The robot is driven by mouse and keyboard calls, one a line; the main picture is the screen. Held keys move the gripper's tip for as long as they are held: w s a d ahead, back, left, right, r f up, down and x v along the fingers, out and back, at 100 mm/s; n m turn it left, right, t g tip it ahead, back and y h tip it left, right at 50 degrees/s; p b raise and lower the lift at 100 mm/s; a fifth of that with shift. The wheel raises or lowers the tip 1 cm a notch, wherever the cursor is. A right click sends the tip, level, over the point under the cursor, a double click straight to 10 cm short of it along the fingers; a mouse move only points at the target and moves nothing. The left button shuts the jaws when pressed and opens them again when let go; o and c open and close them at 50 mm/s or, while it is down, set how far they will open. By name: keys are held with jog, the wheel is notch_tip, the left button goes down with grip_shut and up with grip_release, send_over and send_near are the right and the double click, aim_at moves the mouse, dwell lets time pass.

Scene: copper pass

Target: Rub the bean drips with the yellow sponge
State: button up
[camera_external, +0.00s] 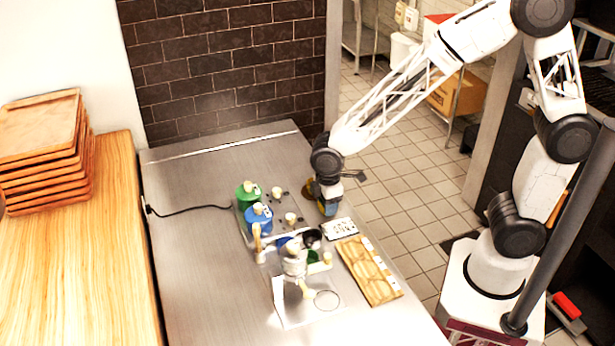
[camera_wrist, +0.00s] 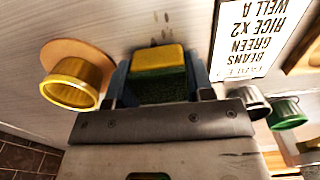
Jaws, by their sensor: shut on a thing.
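My gripper (camera_wrist: 160,82) is shut on the yellow sponge (camera_wrist: 158,57), which has a dark green layer, and holds it between its two blue-grey fingers. A few small dark drips (camera_wrist: 165,34) lie on the counter just beyond the sponge in the wrist view. I cannot tell whether the sponge touches the counter.
A brass cup (camera_wrist: 75,83) on a round wooden board stands left of the sponge in the wrist view. A lettered card (camera_wrist: 246,38) lies at right, with a green cup (camera_wrist: 287,112). Green (camera_external: 248,195) and blue (camera_external: 258,218) pots and a wooden board (camera_external: 384,292) are nearby.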

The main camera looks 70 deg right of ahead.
jog(key=shift+w+a, duration=1)
jog(key=shift+a, duration=0.05)
notch_tip(320, 180, up, 8)
jog(key=shift+d+f, duration=0.1)
jog(key=shift+f, duration=0.25)
dwell(0.6)
